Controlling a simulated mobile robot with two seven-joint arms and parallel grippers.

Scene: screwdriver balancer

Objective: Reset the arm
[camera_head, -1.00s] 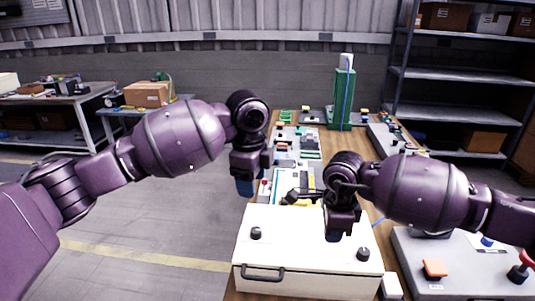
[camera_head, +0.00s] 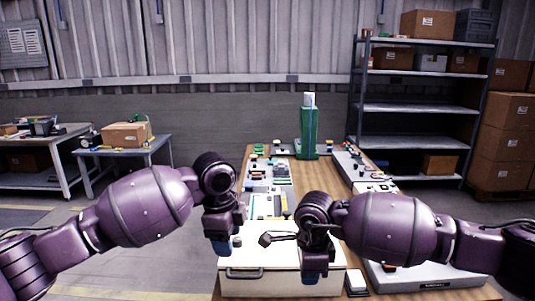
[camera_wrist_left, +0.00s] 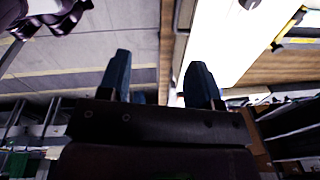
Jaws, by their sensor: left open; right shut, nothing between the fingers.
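My left gripper (camera_head: 221,247) points downward at the left side of the white box in the head view. Its two blue fingertips stand apart with nothing between them in the left wrist view (camera_wrist_left: 158,82). My right gripper (camera_head: 311,277) also points down, in front of the right part of the box, and is shut and empty. Both arms are bent and come in from the sides. The white box (camera_head: 290,283) has a dark front handle and sits on the near end of the wooden table. I cannot tell whether either gripper touches it.
A green tower (camera_head: 308,135) stands further back on the wooden table (camera_head: 325,188). Several small devices and parts line both sides. A grey panel (camera_head: 425,278) lies at right under my right arm. Shelves (camera_head: 425,110) stand behind; open floor is at left.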

